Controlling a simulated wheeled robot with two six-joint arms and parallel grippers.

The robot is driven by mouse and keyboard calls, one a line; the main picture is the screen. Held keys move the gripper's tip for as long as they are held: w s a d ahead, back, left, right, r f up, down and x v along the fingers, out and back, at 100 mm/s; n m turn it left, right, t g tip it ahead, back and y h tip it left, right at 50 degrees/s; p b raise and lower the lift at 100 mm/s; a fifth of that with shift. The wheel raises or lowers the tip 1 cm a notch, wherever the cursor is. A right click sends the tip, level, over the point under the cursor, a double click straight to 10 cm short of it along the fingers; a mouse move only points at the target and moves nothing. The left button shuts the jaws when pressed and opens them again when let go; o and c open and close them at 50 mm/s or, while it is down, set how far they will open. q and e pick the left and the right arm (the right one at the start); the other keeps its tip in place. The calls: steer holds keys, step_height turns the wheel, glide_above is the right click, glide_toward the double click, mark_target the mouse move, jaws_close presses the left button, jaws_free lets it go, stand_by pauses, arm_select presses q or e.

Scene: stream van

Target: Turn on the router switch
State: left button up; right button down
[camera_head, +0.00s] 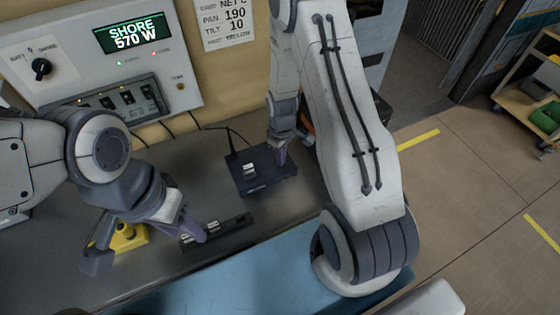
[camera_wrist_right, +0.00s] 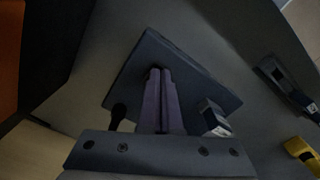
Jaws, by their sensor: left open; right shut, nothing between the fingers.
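The router (camera_head: 259,185) is a dark flat box on the grey counter, with a cable at its back left corner. A small pale switch (camera_head: 249,169) sits on its top. In the right wrist view the router (camera_wrist_right: 190,75) lies under the fingertips, and the switch (camera_wrist_right: 213,116) shows to the right of them. My right gripper (camera_head: 280,158) is shut and empty at the router's right part; I cannot tell whether it touches. My left gripper (camera_head: 146,247) is open and empty over the counter, left of the router.
A dark strip with pale switches (camera_head: 232,229) lies in front of the router, by one left fingertip. A yellow object (camera_head: 128,238) is between the left fingers. A wall panel (camera_head: 70,60) with a display reading "SHORE 570 W" stands behind. A blue surface (camera_head: 250,277) is in front.

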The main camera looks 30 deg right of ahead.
steer(key=shift+f, duration=0.2)
step_height(320, 180, up, 7)
steer(key=p, duration=0.5)
steer(key=shift+r+p, duration=0.1)
steer(key=shift+p, duration=0.2)
stand_by(0.5)
